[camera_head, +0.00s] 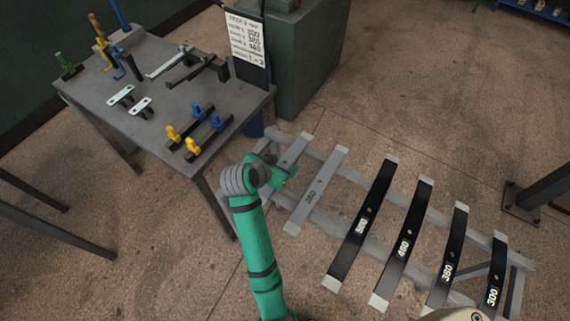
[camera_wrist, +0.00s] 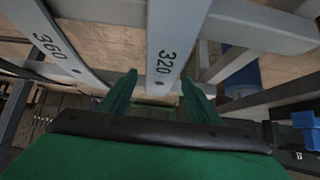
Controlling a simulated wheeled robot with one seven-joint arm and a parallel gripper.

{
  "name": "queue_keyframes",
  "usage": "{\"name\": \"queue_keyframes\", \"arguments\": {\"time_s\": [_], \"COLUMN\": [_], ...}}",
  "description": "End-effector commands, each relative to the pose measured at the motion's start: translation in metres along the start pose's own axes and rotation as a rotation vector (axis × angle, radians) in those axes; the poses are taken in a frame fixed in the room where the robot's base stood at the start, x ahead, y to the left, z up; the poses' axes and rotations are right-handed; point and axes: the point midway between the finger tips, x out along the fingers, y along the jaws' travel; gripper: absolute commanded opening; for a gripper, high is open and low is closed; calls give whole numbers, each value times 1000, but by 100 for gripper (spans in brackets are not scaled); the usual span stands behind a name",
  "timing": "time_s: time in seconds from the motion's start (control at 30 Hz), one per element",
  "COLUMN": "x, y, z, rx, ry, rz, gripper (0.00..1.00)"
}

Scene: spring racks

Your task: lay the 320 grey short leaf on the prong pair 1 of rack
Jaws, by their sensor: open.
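The 320 grey short leaf (camera_wrist: 172,40) lies across grey rails, its number readable in the wrist view. In the head view it is the leftmost grey leaf (camera_head: 296,148), partly hidden by my arm. My gripper (camera_wrist: 158,84) is open, with one green finger on each side of this leaf's near part; I cannot tell whether they touch it. In the head view my gripper (camera_head: 284,178) is at the left end of the grey rail frame (camera_head: 418,208). I cannot make out which prongs are pair 1.
The 360 grey leaf (camera_head: 317,190) lies just right of it, then several black numbered leaves (camera_head: 405,245). A grey table (camera_head: 150,170) with tools and blue and yellow clamps (camera_head: 200,118) stands left. A written sign (camera_head: 248,42) stands at its corner. Open floor (camera_head: 420,90) lies behind.

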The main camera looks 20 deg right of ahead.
Motion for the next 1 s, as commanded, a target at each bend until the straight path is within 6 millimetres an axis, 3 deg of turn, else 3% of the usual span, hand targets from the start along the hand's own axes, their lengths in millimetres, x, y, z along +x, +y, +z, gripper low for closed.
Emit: {"name": "queue_keyframes", "arguments": {"time_s": [0.07, 0.3, 0.73, 1.0], "x": [0, 0, -6, -37], "y": [1, 2, 0, 6], "z": [0, -1, -8, -35], "rx": [1, 2, 4, 7], "ry": [0, 0, 5, 6], "rz": [1, 2, -2, -2], "gripper": [55, 0, 0, 0]}}
